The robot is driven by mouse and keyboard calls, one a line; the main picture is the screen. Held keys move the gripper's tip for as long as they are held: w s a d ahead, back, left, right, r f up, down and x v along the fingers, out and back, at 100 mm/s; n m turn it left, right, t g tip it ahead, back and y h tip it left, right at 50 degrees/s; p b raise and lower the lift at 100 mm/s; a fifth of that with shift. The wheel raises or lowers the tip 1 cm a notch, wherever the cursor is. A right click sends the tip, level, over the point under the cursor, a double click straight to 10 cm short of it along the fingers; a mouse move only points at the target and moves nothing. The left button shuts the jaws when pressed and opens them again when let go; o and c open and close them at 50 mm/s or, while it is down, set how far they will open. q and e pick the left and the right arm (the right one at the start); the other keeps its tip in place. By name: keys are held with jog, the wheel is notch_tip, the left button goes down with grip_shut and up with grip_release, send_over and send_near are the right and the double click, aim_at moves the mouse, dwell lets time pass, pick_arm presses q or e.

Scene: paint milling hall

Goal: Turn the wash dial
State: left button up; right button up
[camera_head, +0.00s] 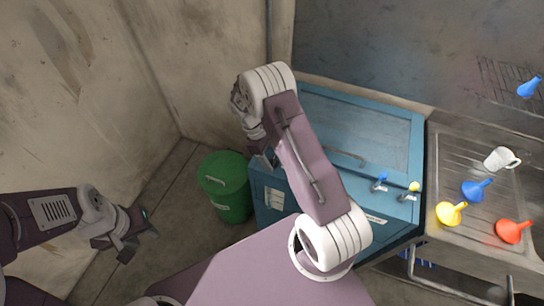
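A blue cabinet-like machine (385,118) with a lid and a handle stands against the back wall. On its front right are a small blue-topped fitting (380,181) and a yellow-topped one (410,190); I cannot tell whether either is the wash dial. My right gripper (263,159) points down at the machine's left edge, partly hidden by my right arm, which also covers part of the machine's front. I cannot make out its fingers clearly. My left gripper (138,236) hangs over the floor at the left, well away from the machine, apparently empty.
A green lidded bin (224,185) stands left of the machine. To the right, a metal sink (450,160) holds a white mug (501,159) and blue (476,190), yellow (450,213) and red (512,231) funnels. Another blue funnel (528,88) is on a wire rack (500,80).

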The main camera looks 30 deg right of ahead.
jog(key=shift+w+f, duration=0.1)
jog(key=shift+w, duration=0.05)
grip_shut()
jog(key=shift+m, duration=0.3)
jog(key=m, duration=0.2)
jog(key=m+y, duration=0.1)
jog(key=m, duration=0.1)
jog(key=shift+d+g+y+b, duration=0.15)
jog(key=shift+g+y+b, duration=0.15)
jog(key=shift+g+b, duration=0.1)
jog(key=shift+d+m+y, duration=0.1)
jog(key=shift+m+y, duration=0.6)
jog(key=shift+m, duration=1.4)
jog(key=shift+w, duration=0.1)
jog(key=shift+o, duration=0.3)
grip_release()
